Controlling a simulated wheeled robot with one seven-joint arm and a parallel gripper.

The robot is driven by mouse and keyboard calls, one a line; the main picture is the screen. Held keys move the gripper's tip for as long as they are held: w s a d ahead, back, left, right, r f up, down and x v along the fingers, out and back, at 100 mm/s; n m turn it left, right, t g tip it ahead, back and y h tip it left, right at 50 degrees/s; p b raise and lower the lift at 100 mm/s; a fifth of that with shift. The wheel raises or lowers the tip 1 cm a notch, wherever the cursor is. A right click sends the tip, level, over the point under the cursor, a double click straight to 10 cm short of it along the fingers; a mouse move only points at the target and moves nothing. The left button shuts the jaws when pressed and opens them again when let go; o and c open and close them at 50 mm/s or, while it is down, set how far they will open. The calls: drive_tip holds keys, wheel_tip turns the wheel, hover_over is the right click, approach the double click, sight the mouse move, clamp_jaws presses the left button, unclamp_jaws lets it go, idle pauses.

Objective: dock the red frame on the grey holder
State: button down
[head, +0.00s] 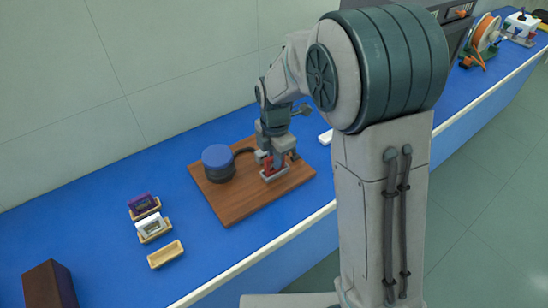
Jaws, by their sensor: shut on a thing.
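The red frame (267,165) is small and partly hidden by my gripper (270,161). My gripper points down over the wooden board and is shut on the red frame. The grey holder (274,175) stands on the board right below, and the frame's lower part is at or just above it. I cannot tell from this view whether the frame is fully seated in the holder or only touching it.
The wooden board (233,212) also carries a dark round device with a blue top (217,156), close left of my gripper. Wooden trays, one empty (166,254), others holding a purple item (142,204) and a white item (151,223), stand left. A brown block (50,285) is at lower left.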

drive_tip(key=shift+f+b, duration=0.5)
drive_tip(key=shift+f, duration=0.1)
drive_tip(key=c, duration=1.7)
unclamp_jaws()
drive_tip(key=shift+c, duration=0.2)
drive_tip(key=shift+r, duration=0.1)
drive_tip(key=shift+r+p, duration=3.85)
drive_tip(key=shift+r, duration=1.6)
